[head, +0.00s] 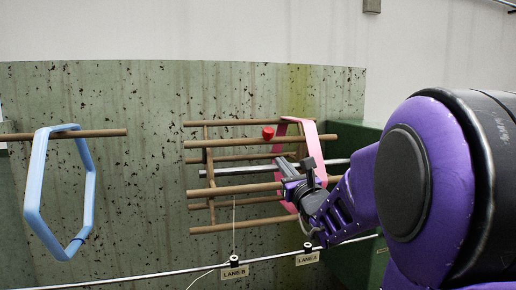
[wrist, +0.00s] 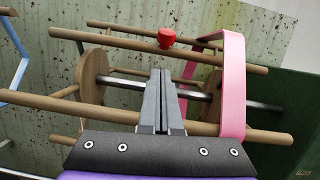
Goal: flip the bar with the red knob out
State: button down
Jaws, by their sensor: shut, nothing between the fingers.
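The red knob (head: 268,133) sits on one of the brown bars (head: 230,144) of a reel. In the wrist view the red knob (wrist: 166,38) is on an upper bar (wrist: 220,58), above and beyond my fingertips. My gripper (head: 283,164) is shut and empty, in front of the reel at its right half. In the wrist view my gripper (wrist: 160,72) points into the reel between bars, its fingers together. I cannot tell whether it touches a bar. A pink band (head: 312,150) loops around the reel's right part; it also shows in the wrist view (wrist: 232,90).
A metal shaft (head: 225,172) runs through the reel. A light-blue hexagonal loop (head: 32,185) hangs on a brown bar at the left. A metal rail (head: 160,278) with tags LANE B (head: 235,272) and LANE A (head: 307,259) runs below. A stained green wall stands behind.

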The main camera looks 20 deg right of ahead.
aim_at(269, 141)
jog(key=shift+s+d+m, duration=0.1)
jog(key=shift+d+m, duration=0.2)
jog(key=shift+d, duration=0.1)
jog(key=x, duration=1)
jog(key=shift+p, duration=0.4)
jog(key=shift+d+r, duration=0.15)
